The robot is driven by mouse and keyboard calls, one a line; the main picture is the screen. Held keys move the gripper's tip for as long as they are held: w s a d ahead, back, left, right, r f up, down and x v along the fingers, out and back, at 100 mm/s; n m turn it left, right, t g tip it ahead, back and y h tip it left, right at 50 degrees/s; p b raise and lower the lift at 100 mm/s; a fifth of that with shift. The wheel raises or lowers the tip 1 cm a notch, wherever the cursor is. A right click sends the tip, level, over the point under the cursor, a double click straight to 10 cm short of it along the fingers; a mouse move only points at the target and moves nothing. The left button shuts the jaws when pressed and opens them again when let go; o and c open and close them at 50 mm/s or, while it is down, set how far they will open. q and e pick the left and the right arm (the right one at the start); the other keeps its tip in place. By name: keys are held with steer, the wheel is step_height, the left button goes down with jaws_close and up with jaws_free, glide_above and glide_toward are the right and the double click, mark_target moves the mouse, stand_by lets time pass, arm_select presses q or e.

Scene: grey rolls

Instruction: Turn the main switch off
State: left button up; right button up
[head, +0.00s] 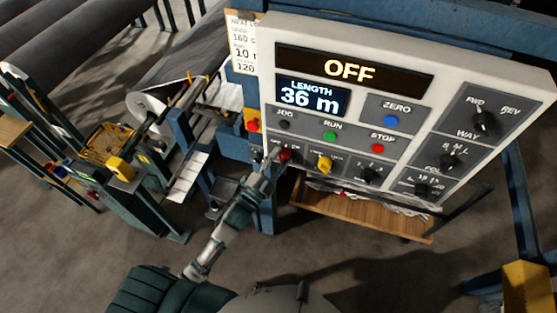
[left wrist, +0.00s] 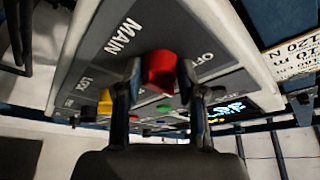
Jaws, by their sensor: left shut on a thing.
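The main switch (left wrist: 159,70) is a red knob on a grey plate marked MAIN and OFF in the left wrist view. In the head view the red knob (head: 285,154) is at the lower left of the white control panel (head: 268,60). My left gripper (left wrist: 158,80) is shut on the knob, one finger on each side of it. In the head view my left gripper (head: 272,158) reaches up to the knob from below and hides part of its plate. The panel's upper display (head: 352,70) reads OFF. My right gripper is not in view.
A yellow knob (head: 325,164) sits just right of the red one, with black knobs (head: 371,174) beyond. Green, red and blue buttons (head: 391,121) are above. A wooden shelf (head: 360,215) is below the panel. Large grey rolls (head: 75,45) and machinery stand at the left.

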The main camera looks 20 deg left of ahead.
arm_select(q)
steer(key=n, duration=0.2)
steer(key=n+t+y, duration=0.1)
steer(key=shift+d+f+n+y+b, duration=0.15)
steer(key=shift+f+n+y+b, duration=0.15)
steer(key=shift+n+b, duration=0.1)
steer(key=n+t+y, duration=0.1)
steer(key=n, duration=0.2)
steer(key=shift+d+n, duration=0.1)
steer(key=shift+n, duration=0.3)
steer(key=shift+d+r+n+t+y, duration=0.1)
steer(key=shift+n+t+y, duration=0.1)
steer(key=shift+n+y, duration=1.05)
steer(key=shift+d+r+n+t+y, duration=0.15)
steer(key=shift+n+y, duration=0.5)
steer(key=shift+n, duration=1.2)
steer(key=shift+a+n, duration=0.1)
steer(key=shift+n, duration=0.2)
steer(key=o, duration=1.1)
steer(key=shift+o, duration=0.2)
steer(key=shift+f, duration=0.1)
steer(key=shift+s, duration=0.1)
steer(key=v, duration=1.1)
steer(key=shift+s+f, duration=0.3)
steer(key=shift+s, duration=0.05)
